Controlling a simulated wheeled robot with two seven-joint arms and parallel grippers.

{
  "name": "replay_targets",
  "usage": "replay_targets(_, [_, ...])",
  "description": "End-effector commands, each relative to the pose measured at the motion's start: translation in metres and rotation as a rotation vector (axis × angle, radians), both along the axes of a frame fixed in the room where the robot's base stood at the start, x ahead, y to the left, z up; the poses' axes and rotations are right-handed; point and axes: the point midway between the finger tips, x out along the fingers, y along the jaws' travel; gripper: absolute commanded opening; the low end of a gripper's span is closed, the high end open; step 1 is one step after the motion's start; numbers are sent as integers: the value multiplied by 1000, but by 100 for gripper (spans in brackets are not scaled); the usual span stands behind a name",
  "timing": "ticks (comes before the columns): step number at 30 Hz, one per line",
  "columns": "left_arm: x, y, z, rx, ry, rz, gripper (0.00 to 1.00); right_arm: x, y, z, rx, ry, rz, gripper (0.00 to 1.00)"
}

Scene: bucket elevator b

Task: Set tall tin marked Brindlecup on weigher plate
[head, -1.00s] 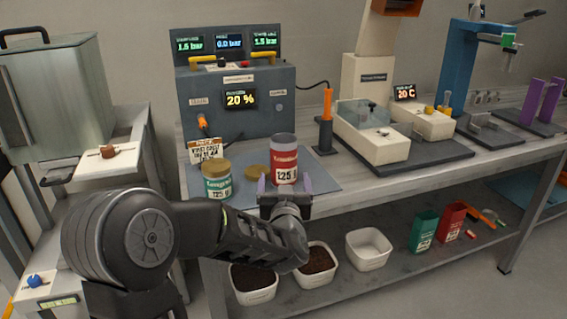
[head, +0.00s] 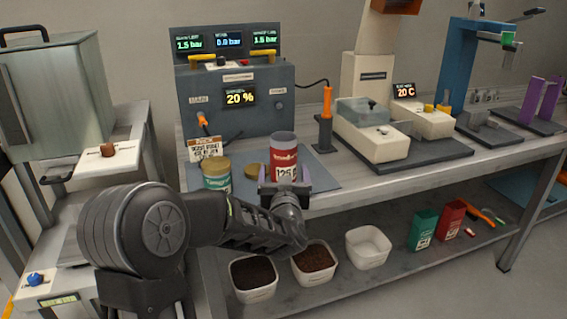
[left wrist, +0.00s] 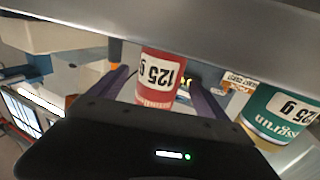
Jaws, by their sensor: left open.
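A tall red tin (head: 284,156) with a grey upper part and a white 125 g label stands upright on the blue-grey mat (head: 322,180) on the bench. Its name is too small to read surely as Brindlecup. My left gripper (head: 284,182) is open at the tin's near side, its purple fingers to either side of the lower tin. In the left wrist view the red tin (left wrist: 158,82) appears upside down between the spread fingers (left wrist: 157,90); contact cannot be told. I cannot tell surely which surface is the weigher plate. My right gripper is not in view.
A grey control box (head: 238,100) stands behind the mat. A white machine with a clear cover (head: 372,130) is to the right. White tubs (head: 368,248) sit on the lower shelf.

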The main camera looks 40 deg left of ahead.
Motion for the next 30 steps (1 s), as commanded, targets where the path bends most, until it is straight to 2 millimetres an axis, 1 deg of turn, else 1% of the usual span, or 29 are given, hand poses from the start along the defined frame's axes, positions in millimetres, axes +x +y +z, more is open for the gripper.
replay_targets(9, [34,25,-1,0,0,0,87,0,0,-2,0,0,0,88])
replay_targets(11, [37,28,0,0,1,-1,87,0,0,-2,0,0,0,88])
replay_targets(30, [39,29,0,0,0,-1,86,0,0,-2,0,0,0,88])
